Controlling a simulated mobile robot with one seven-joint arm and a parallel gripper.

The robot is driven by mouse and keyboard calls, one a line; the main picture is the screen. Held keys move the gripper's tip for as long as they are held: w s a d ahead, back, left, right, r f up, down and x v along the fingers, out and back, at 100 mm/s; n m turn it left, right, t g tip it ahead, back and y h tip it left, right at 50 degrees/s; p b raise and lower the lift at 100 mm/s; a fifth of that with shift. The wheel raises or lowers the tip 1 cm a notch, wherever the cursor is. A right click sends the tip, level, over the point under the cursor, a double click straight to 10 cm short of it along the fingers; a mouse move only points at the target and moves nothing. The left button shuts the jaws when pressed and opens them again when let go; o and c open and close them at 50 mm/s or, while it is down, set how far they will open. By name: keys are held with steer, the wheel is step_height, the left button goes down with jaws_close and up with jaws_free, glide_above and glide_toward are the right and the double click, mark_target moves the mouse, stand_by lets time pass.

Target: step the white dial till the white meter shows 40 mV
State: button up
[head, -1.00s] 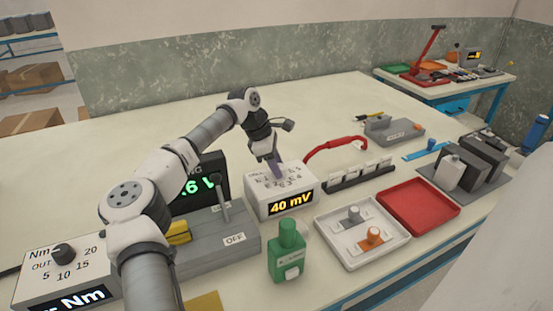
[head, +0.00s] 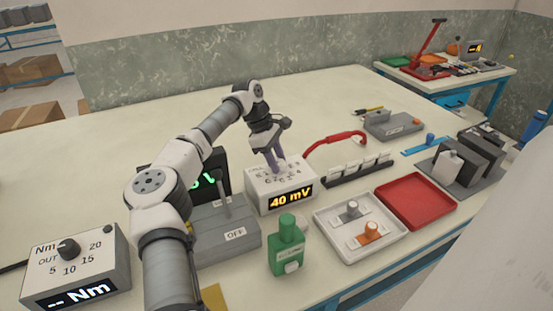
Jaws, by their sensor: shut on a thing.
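The white meter (head: 259,207) is a white box on the bench, and its front display (head: 291,199) reads 40 mV. Its top face carries printed marks around the dial. My gripper (head: 276,167) points down over the top of the meter, shut on the white dial. The fingers and the marks around them hide most of the dial, so its pointer position cannot be made out.
A grey box with a lever and an OFF label (head: 235,234) stands left of the meter. A green bottle (head: 287,248) stands in front. A white tray (head: 345,250) and a red tray (head: 416,203) lie to the right. A red curved handle (head: 337,139) is behind. The bench's back left is clear.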

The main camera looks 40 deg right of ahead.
steer(key=o, duration=1)
steer(key=shift+r, duration=0.1)
steer(key=v, duration=1.3)
steer(key=shift+r+b, duration=0.35)
steer(key=shift+b, duration=0.05)
steer(key=shift+f, duration=0.1)
